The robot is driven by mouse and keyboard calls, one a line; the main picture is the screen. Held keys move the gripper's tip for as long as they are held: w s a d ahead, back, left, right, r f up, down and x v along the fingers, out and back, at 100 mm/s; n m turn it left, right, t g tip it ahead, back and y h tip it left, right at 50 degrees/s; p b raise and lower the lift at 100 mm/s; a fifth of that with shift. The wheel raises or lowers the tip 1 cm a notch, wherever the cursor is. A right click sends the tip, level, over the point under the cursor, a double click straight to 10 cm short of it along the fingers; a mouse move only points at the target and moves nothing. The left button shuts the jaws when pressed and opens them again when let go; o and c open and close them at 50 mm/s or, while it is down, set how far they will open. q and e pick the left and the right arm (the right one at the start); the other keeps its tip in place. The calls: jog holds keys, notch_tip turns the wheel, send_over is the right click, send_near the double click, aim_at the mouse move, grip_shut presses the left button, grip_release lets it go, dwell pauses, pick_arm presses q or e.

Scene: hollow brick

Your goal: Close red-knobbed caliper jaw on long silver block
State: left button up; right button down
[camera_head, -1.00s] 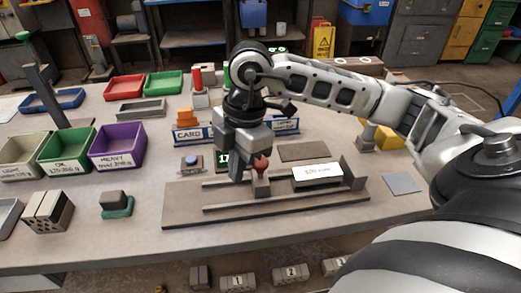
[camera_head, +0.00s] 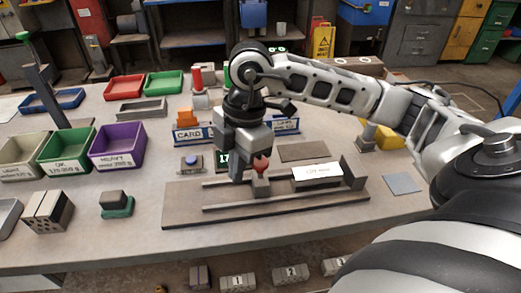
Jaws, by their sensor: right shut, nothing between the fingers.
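The caliper lies on a dark base board (camera_head: 190,207) with two rails on the bench. Its sliding jaw (camera_head: 261,187) is a small grey block with a red knob (camera_head: 261,163) on top. The long silver block (camera_head: 304,186) lies to the right of it, with a white label (camera_head: 318,172) above. A gap shows between the sliding jaw and the block. The fixed jaw (camera_head: 353,173) stands at the block's right end. My right gripper (camera_head: 238,177) points down just left of the red knob, shut and empty. Whether it touches the knob I cannot tell. My left gripper is not in view.
Purple (camera_head: 118,145), green (camera_head: 66,150) and pale bins stand at the left. A small blue-topped button (camera_head: 192,163) and card holders (camera_head: 193,133) lie behind the caliper. A holed block (camera_head: 48,211) and a green-based block (camera_head: 115,205) sit at front left.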

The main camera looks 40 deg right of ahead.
dwell(0.4)
jog(key=shift+f, duration=0.1)
jog(key=shift+f+b, duration=1.35)
jog(key=shift+f, duration=0.3)
